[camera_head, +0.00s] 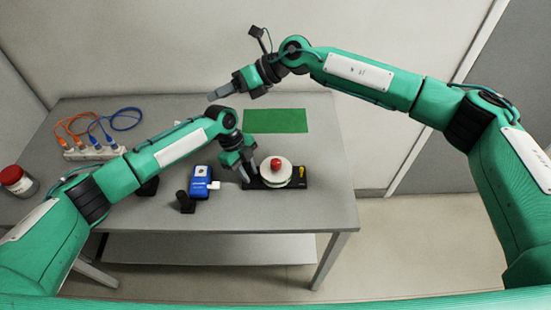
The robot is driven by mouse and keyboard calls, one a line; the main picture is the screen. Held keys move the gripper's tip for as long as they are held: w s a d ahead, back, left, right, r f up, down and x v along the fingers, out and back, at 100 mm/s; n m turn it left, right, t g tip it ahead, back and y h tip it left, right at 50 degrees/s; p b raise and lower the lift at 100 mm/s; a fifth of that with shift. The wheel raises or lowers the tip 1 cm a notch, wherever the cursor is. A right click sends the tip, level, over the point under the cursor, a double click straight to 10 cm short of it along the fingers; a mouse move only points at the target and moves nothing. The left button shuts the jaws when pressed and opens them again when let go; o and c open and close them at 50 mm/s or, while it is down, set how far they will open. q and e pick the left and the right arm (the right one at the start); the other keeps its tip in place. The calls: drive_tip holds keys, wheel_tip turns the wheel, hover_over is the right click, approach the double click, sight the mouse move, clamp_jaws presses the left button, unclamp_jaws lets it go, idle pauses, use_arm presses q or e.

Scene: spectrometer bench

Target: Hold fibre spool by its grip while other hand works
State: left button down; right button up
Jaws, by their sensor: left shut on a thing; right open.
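The fibre spool (268,177) is a pale round disc with a red knob (276,162) on top, on a black base plate near the table's front right. A small yellow piece (302,171) stands at the base's right end. My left gripper (249,175) points down at the left end of the base, beside the disc, and is shut on the spool's grip; its fingers mostly hide the grip. My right gripper (213,97) is open and empty, raised over the table's back, left of the green mat and well apart from the spool.
A green mat (275,120) lies at the back right. A blue device (199,181) with a white piece and a black block (186,202) are left of the spool.

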drive_tip(key=w+a+r+m+t+y, duration=0.3)
drive_tip(key=w+r+m+t+y, duration=0.3)
drive_tip(key=r+m, duration=0.4)
drive_tip(key=w+d+f+m+t+h, duration=0.3)
drive_tip(key=w+d+m+t+h, duration=0.45)
drive_tip(key=m, duration=0.85)
drive_tip(key=m+g+h, duration=1)
drive_tip(key=g+h, duration=0.1)
drive_tip(key=g, duration=0.2)
approach(275, 162)
wheel_tip(275, 162, down, 9)
drive_tip(key=shift+d, duration=0.1)
